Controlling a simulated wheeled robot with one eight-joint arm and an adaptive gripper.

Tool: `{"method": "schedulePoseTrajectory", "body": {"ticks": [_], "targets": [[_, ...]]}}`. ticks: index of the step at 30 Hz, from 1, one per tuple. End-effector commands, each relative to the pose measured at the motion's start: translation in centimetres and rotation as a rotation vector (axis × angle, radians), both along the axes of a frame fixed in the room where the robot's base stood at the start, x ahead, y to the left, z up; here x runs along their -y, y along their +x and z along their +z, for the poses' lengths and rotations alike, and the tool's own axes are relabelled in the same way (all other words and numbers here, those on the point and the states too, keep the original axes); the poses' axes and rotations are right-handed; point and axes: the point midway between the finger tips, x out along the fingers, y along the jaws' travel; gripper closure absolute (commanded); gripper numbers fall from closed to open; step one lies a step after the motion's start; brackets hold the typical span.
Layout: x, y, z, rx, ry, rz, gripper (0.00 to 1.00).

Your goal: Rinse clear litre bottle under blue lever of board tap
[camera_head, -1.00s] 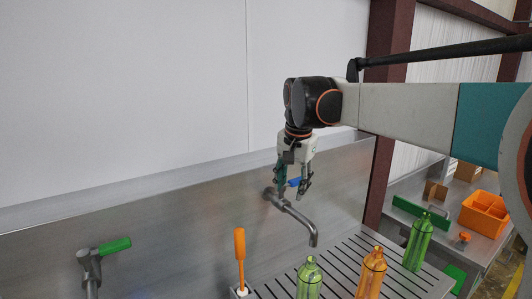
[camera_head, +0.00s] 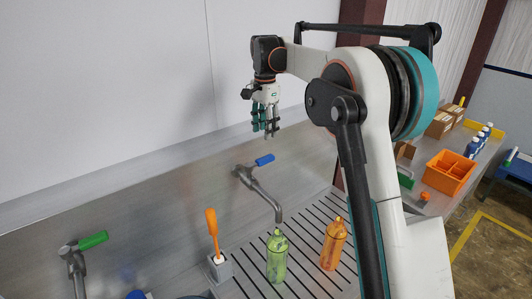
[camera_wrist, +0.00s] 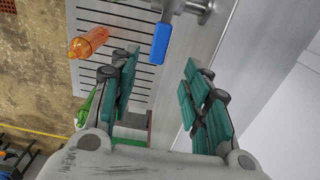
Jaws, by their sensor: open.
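The tap with the blue lever (camera_head: 264,160) juts from the steel back wall, its spout (camera_head: 268,199) bending down over the slatted drainboard (camera_head: 307,237). The blue lever also shows in the wrist view (camera_wrist: 161,42). My gripper (camera_head: 266,131) is open and empty, pointing down above and apart from the lever. Its spread fingers (camera_wrist: 160,64) show nothing between them in grasp. A green bottle (camera_head: 277,262) and an orange bottle (camera_head: 332,246) stand upright on the slats; the orange one also shows in the wrist view (camera_wrist: 88,42). I cannot make out a clear litre bottle.
A second tap with a green lever (camera_head: 93,240) is at the left. An orange-handled brush (camera_head: 212,232) stands in a grey holder (camera_head: 220,267). A blue round thing (camera_head: 136,295) is cut off at the bottom edge. An orange crate (camera_head: 449,173) and boxes (camera_head: 440,124) stand at the right.

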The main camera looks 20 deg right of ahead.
Motion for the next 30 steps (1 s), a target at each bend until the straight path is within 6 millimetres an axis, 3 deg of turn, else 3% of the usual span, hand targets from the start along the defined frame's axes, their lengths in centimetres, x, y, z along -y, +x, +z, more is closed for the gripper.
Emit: {"method": "schedulePoseTrajectory", "body": {"ticks": [9, 15, 21, 30], "targets": [[0.0, 0.0, -6.2, 0.001, 0.0, 0.001, 0.57], [0.0, 0.0, -9.3, 0.001, 0.0, 0.001, 0.57], [0.0, 0.0, -10.8, 0.001, 0.0, 0.001, 0.57], [0.0, 0.0, -11.1, 0.001, 0.0, 0.001, 0.57]]}}
